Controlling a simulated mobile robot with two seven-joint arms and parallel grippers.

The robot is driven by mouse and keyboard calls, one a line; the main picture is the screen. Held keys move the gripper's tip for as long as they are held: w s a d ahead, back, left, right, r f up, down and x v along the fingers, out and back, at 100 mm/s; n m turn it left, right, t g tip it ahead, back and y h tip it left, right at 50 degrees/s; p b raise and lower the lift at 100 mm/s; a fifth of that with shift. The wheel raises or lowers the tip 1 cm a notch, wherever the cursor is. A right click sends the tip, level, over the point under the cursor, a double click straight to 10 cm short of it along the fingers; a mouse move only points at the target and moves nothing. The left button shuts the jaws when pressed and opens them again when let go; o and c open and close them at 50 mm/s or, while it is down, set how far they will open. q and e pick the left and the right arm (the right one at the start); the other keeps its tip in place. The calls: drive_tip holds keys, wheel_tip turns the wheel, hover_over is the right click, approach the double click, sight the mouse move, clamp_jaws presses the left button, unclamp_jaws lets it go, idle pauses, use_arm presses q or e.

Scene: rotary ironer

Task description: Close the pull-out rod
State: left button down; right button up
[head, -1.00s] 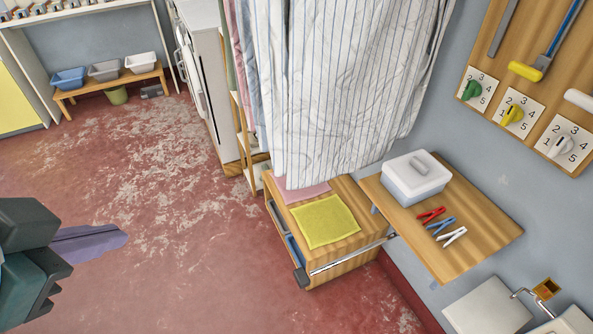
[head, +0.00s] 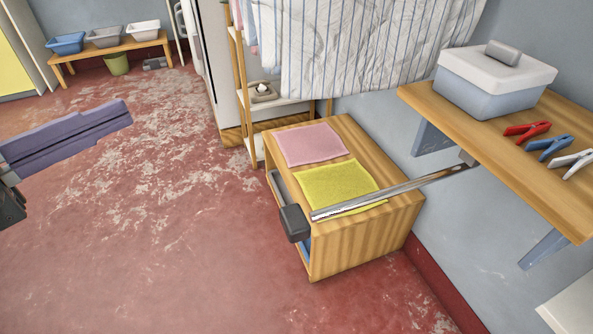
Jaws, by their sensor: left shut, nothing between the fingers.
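The pull-out rod (head: 400,188) is a flat metal bar. It runs from under the wooden wall shelf (head: 490,134) out to the left, above the low wooden cabinet. A dark grey block-shaped end piece (head: 294,222) sits at its outer end, in front of the cabinet. My left gripper (head: 130,112) is at the left of the head view, with long purple fingers shut together and empty. It is well apart from the rod, with open floor between them. My right gripper is not in view.
The low cabinet (head: 365,244) carries a pink cloth (head: 310,145) and a yellow cloth (head: 338,186). A lidded box (head: 494,84) and several clothespins stand on the shelf. Striped cloth (head: 370,45) hangs behind. The red floor (head: 170,230) is clear at left.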

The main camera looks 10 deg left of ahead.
use_arm(q)
drive_tip(key=s+d+f+m+g+h+b, duration=0.1)
drive_tip(key=s+f+m+g+h+b, duration=0.2)
drive_tip(key=f+b, duration=0.4)
drive_tip(key=s+f+m+g+h+b, duration=0.2)
drive_tip(key=f+m+b, duration=0.25)
drive_tip(key=f, duration=0.35)
drive_tip(key=b, duration=0.2)
approach(284, 226)
drive_tip(key=shift+h, duration=0.4)
drive_tip(key=x, duration=0.6)
drive_tip(key=shift+w+f, duration=0.2)
drive_tip(key=shift+f, duration=0.1)
drive_tip(key=shift+w+d, duration=0.2)
drive_tip(key=shift+d, duration=0.05)
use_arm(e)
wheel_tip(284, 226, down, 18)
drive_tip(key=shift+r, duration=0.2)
